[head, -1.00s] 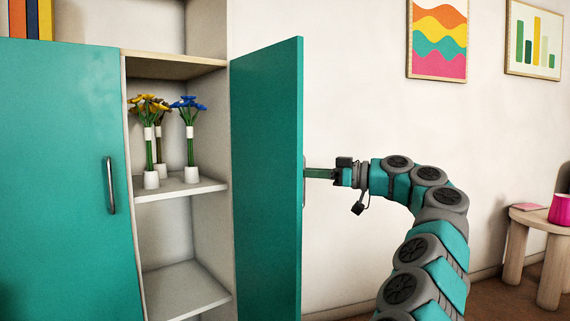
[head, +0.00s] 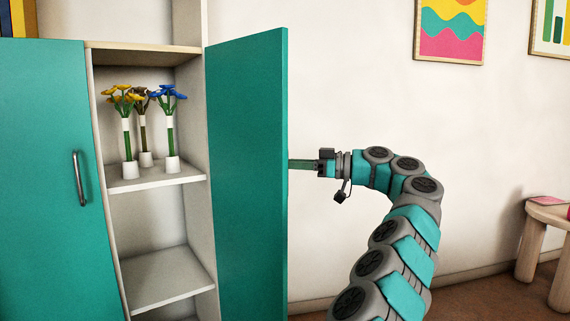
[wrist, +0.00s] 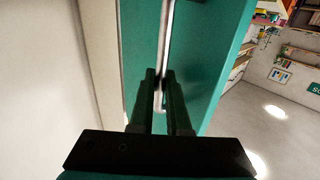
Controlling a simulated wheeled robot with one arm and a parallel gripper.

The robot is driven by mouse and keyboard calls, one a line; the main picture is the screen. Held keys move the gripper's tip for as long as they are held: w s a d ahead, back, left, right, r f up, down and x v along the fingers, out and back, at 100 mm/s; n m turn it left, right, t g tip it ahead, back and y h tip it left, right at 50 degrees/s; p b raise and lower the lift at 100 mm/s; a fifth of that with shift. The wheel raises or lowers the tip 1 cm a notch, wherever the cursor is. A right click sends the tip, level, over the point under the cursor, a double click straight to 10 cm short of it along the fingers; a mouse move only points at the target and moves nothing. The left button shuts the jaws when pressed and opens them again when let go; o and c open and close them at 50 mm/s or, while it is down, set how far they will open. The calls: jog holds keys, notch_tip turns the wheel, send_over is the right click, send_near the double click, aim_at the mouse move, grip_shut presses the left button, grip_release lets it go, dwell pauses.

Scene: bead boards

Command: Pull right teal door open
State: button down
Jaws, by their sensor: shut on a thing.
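The right teal door (head: 246,175) stands swung out from the cabinet in the head view, with the shelves behind it exposed. My gripper (head: 291,164) reaches the door's outer face from the right; its fingertips are partly hidden by the door's edge. In the wrist view the fingers of my gripper (wrist: 160,88) are shut on the metal handle (wrist: 165,45), which runs along the teal door (wrist: 204,62). The left teal door (head: 40,180) is closed, with its own metal handle (head: 79,178).
On the cabinet's upper shelf (head: 185,178) stand several bead flowers, yellow (head: 122,95), brown and blue (head: 170,98), in white holders. A lower shelf (head: 165,280) looks empty. A wooden stool (head: 545,220) stands at the right. The wall behind my arm is bare apart from pictures (head: 450,30).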

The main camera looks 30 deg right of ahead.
jog(key=shift+r, duration=0.1)
jog(key=c, duration=0.9)
grip_release()
jog(key=p+v, duration=0.1)
jog(key=v, duration=0.6)
jog(key=shift+s+d, duration=0.25)
